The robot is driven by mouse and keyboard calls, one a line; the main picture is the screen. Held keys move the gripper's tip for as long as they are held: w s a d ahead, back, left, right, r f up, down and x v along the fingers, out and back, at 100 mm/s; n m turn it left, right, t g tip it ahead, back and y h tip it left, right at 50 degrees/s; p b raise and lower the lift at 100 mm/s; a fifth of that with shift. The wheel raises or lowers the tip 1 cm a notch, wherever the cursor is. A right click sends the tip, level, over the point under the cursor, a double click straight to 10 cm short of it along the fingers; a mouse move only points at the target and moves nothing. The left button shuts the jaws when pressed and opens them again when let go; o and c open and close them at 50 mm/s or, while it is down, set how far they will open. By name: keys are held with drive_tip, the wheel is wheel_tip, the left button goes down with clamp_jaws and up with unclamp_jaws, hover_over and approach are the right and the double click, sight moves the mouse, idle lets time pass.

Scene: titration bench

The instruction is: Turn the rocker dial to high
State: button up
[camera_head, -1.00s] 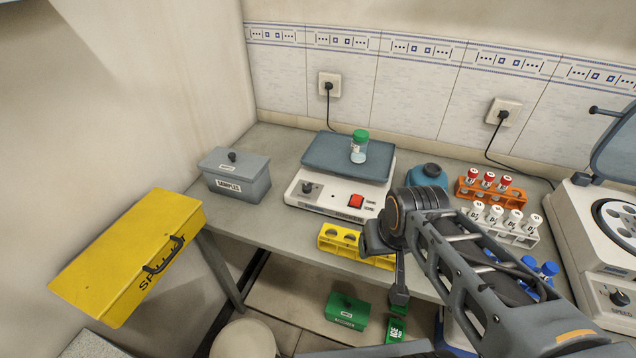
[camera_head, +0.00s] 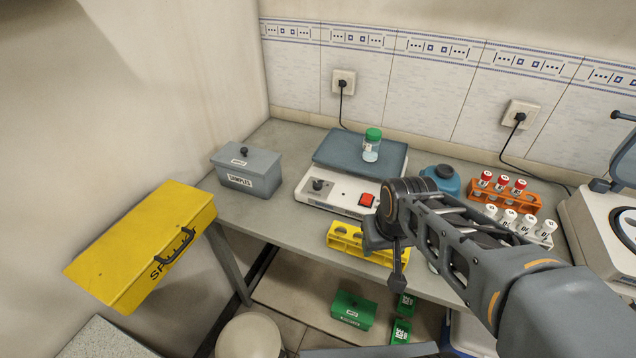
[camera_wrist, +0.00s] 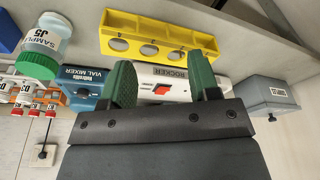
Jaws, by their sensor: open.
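The rocker (camera_head: 335,195) stands on the bench as a white unit with a grey platform. Its dark round dial (camera_head: 318,184) sits at the left of its front, clear of my arm; I cannot tell its setting. A red switch (camera_head: 366,200) is at the right of the front.
A yellow rack (camera_head: 345,238) stands in front of the rocker, beside my arm. A grey samples box (camera_head: 247,172) is to its left, a blue vial mixer (camera_head: 446,179) and tube racks (camera_head: 530,200) to its right. A yellow spill box (camera_head: 140,245) is at the left wall.

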drive_tip(key=w+a+r+n+g, duration=0.1)
drive_tip(key=w+a+n, duration=0.35)
drive_tip(key=w, duration=0.75)
drive_tip(key=w+a+r+n+g, duration=0.1)
drive_tip(key=w+a+n, duration=0.1)
drive_tip(key=w+a, duration=0.75)
drive_tip(key=n, duration=0.4)
approach(318, 183)
wheel_tip(318, 183, down, 9)
drive_tip(key=shift+a+f+b, duration=0.1)
drive_tip(key=shift+f+b, duration=0.05)
drive_tip(key=shift+b, duration=0.55)
drive_tip(key=c, duration=0.9)
